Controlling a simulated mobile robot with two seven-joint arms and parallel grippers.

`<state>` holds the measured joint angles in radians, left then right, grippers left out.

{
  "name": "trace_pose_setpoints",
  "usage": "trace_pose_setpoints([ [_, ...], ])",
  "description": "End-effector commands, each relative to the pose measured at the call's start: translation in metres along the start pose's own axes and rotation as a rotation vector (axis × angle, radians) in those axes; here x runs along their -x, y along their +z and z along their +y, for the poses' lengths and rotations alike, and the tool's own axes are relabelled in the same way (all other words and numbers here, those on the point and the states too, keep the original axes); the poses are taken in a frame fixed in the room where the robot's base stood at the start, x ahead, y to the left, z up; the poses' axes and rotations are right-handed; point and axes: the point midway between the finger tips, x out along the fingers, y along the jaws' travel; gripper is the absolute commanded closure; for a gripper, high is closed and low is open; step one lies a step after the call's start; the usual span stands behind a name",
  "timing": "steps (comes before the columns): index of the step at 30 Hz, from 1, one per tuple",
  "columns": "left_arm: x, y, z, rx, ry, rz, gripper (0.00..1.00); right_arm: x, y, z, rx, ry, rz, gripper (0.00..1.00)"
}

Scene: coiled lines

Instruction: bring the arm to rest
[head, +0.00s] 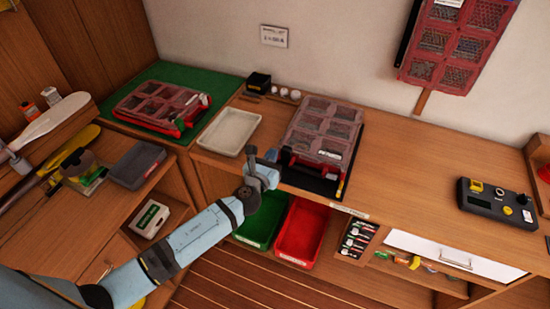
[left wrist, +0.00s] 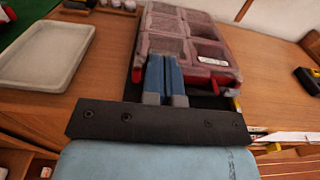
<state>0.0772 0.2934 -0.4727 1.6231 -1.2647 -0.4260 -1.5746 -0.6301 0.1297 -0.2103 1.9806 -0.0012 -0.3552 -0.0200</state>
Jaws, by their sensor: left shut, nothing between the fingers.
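My left arm reaches in from the lower left in the head view. Its gripper (head: 262,157) is at the front edge of the wooden counter, just in front of a red compartment case (head: 322,130) with a clear lid on a black mat. In the left wrist view the blue fingers (left wrist: 165,80) are together with nothing between them. They overlap the near edge of the case (left wrist: 185,35) in that picture; I cannot tell whether they touch it. My right gripper is not in view.
A pale empty tray (head: 229,132) lies left of the case. Another red case (head: 160,105) sits on a green mat. A green bin (head: 262,222) and a red bin (head: 302,232) are below the counter. A black control box (head: 497,205) stands at right. The counter between is clear.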

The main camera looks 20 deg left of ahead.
Motion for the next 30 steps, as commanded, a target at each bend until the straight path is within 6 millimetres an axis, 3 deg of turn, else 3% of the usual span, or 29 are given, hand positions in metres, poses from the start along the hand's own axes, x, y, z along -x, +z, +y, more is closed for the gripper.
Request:
trace_pose_setpoints([
  [16, 0.001, 0.0, 0.001, 0.007, 0.0, 0.002, 1.0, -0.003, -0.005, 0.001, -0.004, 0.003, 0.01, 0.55],
  [19, 0.012, -0.011, -0.001, 0.12, 0.004, 0.036, 1.0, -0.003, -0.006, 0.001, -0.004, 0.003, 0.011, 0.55],
  [23, 0.056, -0.046, -0.006, 0.565, 0.043, 0.155, 1.0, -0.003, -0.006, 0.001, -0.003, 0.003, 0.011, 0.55],
  [27, 0.131, -0.09, -0.014, 1.314, 0.189, 0.312, 1.0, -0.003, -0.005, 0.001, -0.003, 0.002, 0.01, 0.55],
  [30, 0.185, -0.109, -0.018, 1.846, 0.355, 0.377, 1.0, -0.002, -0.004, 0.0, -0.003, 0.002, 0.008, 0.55],
])
